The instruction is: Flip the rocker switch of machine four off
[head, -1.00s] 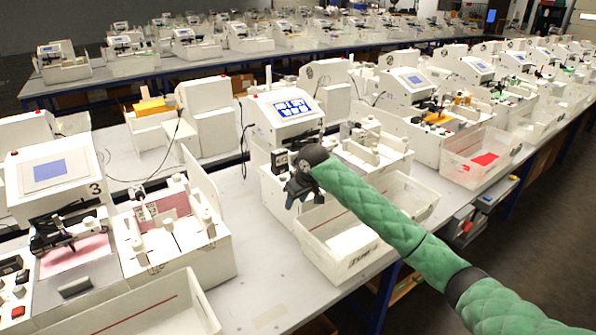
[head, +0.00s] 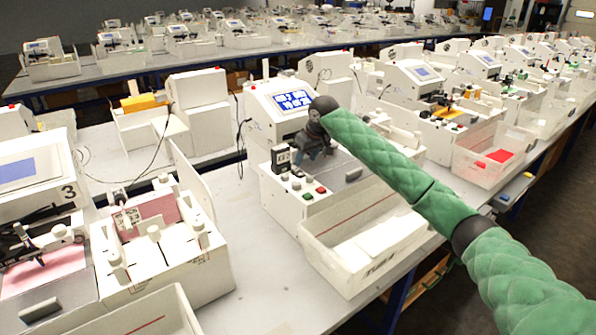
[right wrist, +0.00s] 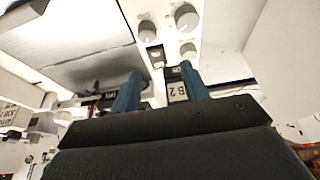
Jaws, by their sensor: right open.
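The machine with the lit blue-and-white screen (head: 293,100) stands in the middle, just right of the machine marked 3; its own number does not show. Its front panel carries a black module (head: 281,158), pale knobs and red and green buttons. My right gripper (head: 315,147) is over this panel, right of the black module, pointing down. In the right wrist view its two blue fingers (right wrist: 160,84) are apart, with nothing held between them. Beyond the fingertips are a "B2" label (right wrist: 178,92) and several round knobs (right wrist: 187,18). I cannot pick out the rocker switch surely. My left gripper is not in view.
A white open bin (head: 365,270) stands at the machine's front, under my green right arm. The machine marked 3 (head: 35,160) and its white fixture (head: 160,255) are on the left. Bare table (head: 255,285) lies between. A clear bin with red inside (head: 490,165) stands on the right.

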